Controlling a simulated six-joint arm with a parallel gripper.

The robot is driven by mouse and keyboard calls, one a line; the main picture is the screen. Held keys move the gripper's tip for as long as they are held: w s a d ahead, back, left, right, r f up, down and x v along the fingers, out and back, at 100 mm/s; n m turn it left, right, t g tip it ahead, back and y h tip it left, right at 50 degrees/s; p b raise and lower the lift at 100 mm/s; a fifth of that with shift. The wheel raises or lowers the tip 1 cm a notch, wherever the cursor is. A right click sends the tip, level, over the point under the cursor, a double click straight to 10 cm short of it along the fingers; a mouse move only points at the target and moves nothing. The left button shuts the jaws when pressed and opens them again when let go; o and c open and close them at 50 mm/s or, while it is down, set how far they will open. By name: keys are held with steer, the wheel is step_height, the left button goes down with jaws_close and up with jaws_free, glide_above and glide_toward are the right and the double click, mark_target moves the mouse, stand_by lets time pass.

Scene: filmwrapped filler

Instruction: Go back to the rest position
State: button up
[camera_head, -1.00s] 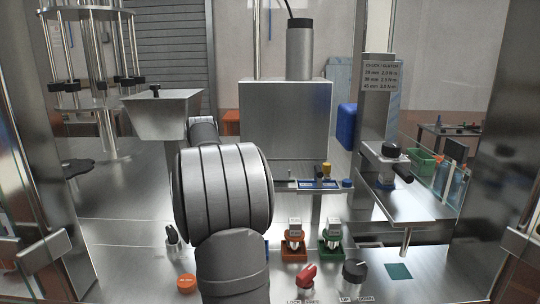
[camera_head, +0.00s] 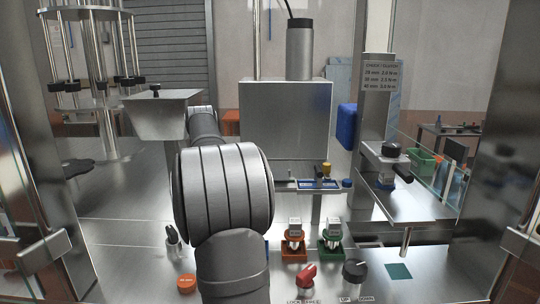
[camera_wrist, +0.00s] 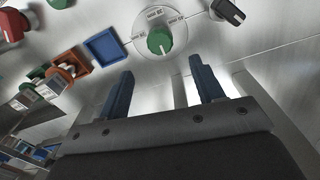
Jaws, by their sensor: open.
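My gripper (camera_wrist: 163,95) shows in the wrist view with its two dark blue fingers spread apart. It is open, and nothing is between the fingers. Beyond the fingertips is the metal panel with a green knob (camera_wrist: 159,41) on a round plate. In the head view my grey arm stands in the middle foreground, and my gripper is hidden there.
An orange tray (camera_head: 293,256) and a green tray (camera_head: 331,257) hold small parts right of my arm. A red knob (camera_head: 307,274) and a black knob (camera_head: 354,271) stand in front. A blue tray (camera_wrist: 105,48) looks empty. A metal hopper (camera_head: 163,118) stands back left.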

step_height(320, 180, down, 11)
steer(key=shift+r, duration=0.2)
steer(key=shift+r+n, duration=0.25)
steer(key=shift+n, duration=0.15)
steer(key=n, duration=0.9)
steer(key=shift+n, duration=2.5)
